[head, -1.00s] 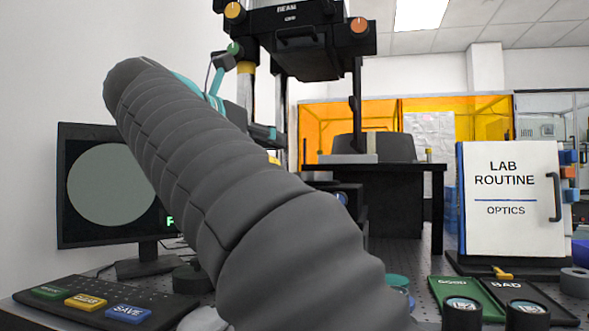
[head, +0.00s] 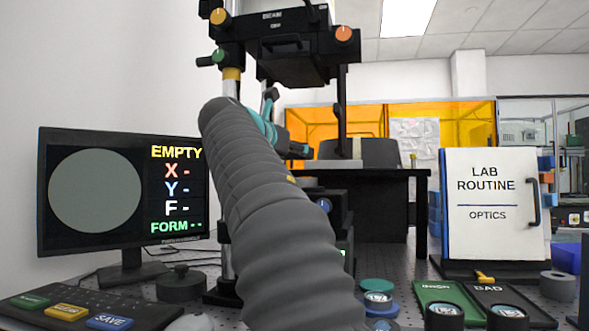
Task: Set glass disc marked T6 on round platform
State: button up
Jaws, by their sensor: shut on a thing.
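My arm's dark ribbed sleeve (head: 275,220) rises through the middle of the head view, with teal wrist parts (head: 262,124) at its upper end. The gripper is hidden behind it, so its fingers and anything in them do not show. No glass disc marked T6 can be made out. The round platform is not visible; the arm covers the middle of the interferometer, below its black head (head: 290,60). A dark block with a blue knob (head: 324,206) shows just right of the sleeve. The monitor (head: 122,195) reads EMPTY beside a plain grey circle.
Discs with unreadable labels stand in dark round holders near the green tray (head: 433,293) and the black BAD tray (head: 530,300). Another labelled disc (head: 377,297) lies right of my sleeve. A LAB ROUTINE board (head: 492,205) stands behind the trays. A button panel (head: 75,311) is at front left.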

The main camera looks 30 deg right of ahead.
jog(key=shift+w+d, duration=0.2)
jog(key=shift+d, duration=0.3)
jog(key=shift+a+f, duration=0.15)
jog(key=shift+f, duration=1.65)
jog(key=shift+f, duration=0.1)
jog(key=o, duration=1.2)
jog(key=shift+f, duration=0.1)
jog(key=shift+c, duration=0.2)
jog(key=shift+r, duration=0.3)
jog(key=v, duration=1.2)
jog(key=shift+f, duration=0.1)
